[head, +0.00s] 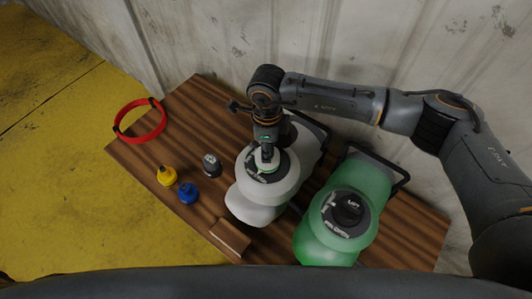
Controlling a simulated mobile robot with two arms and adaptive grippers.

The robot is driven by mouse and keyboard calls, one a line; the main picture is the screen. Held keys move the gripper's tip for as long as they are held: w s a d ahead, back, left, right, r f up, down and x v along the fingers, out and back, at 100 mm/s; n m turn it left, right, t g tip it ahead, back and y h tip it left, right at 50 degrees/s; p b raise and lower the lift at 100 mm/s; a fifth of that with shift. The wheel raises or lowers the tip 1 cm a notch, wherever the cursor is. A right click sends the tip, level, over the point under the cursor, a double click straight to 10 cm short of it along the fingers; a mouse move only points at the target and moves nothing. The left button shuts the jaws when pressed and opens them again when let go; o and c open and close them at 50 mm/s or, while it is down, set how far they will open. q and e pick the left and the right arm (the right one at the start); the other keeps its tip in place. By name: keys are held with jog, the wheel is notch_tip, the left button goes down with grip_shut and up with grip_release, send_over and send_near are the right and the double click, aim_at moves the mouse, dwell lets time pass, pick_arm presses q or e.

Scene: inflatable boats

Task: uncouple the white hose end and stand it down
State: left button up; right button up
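A white pump-like body (254,207) stands on the wooden table, with a dark round plate on its top. A small white piece (267,164) with a green rim sits at the middle of that plate; it looks like the white hose end. My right gripper (267,153) reaches down from above, its fingertips at this white piece. The fingers overlap in this view, so I cannot tell whether they are shut on it or only around it. The white piece appears still seated on the plate. My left gripper is not in view.
Yellow (167,176), blue (188,193) and grey (211,165) fittings stand left of the white body. A red ring (124,135) overhangs the table's left edge. A wall rises behind.

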grip_shut()
jog(key=shift+f+n+b, duration=0.15)
jog(key=shift+n+b, duration=0.25)
jog(key=shift+b, duration=0.2)
jog(key=shift+n+b, duration=0.8)
jog(key=shift+b, duration=0.05)
jog(key=shift+n+b, duration=0.5)
jog(key=shift+n, duration=0.1)
